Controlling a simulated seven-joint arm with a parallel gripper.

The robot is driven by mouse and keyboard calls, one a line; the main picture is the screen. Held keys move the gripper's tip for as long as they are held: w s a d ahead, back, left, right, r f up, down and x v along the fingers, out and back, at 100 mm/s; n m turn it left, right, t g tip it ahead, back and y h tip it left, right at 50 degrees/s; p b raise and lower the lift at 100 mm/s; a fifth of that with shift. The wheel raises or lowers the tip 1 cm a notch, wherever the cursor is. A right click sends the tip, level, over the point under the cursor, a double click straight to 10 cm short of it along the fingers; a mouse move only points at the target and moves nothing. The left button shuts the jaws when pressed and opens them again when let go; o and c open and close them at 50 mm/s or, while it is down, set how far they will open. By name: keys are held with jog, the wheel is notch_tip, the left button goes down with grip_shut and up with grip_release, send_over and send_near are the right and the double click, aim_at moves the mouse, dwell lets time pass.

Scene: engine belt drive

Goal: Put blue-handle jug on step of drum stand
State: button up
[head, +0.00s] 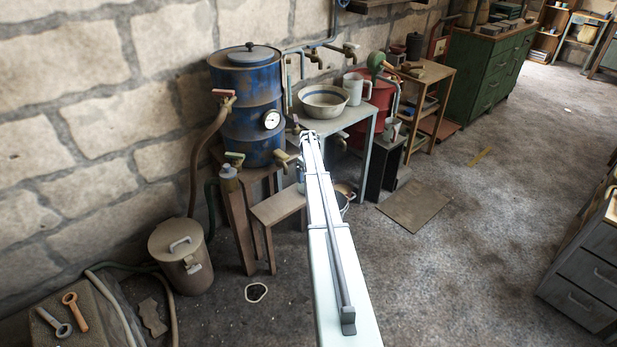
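The drum stand (240,222) is a brown wooden frame under a blue drum (245,125). Its lower step (278,207) juts out at the front and looks bare where I see it. Another small pale vessel (392,131) stands lower, right of the table.
A wide bowl (323,101) sits on the grey table (345,119). Taps with coloured handles stick out near the drum. A lidded bin (181,256) stands left of the stand. A pot (344,194) is partly hidden behind my arm. The floor at right is largely open.

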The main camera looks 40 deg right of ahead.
notch_tip(320, 180, up, 12)
jog(key=shift+r, duration=0.1)
jog(key=shift+c, duration=0.2)
jog(key=shift+r, duration=0.15)
jog(key=shift+c, duration=1.4)
jog(key=c, duration=0.7)
jog(key=shift+s, duration=0.1)
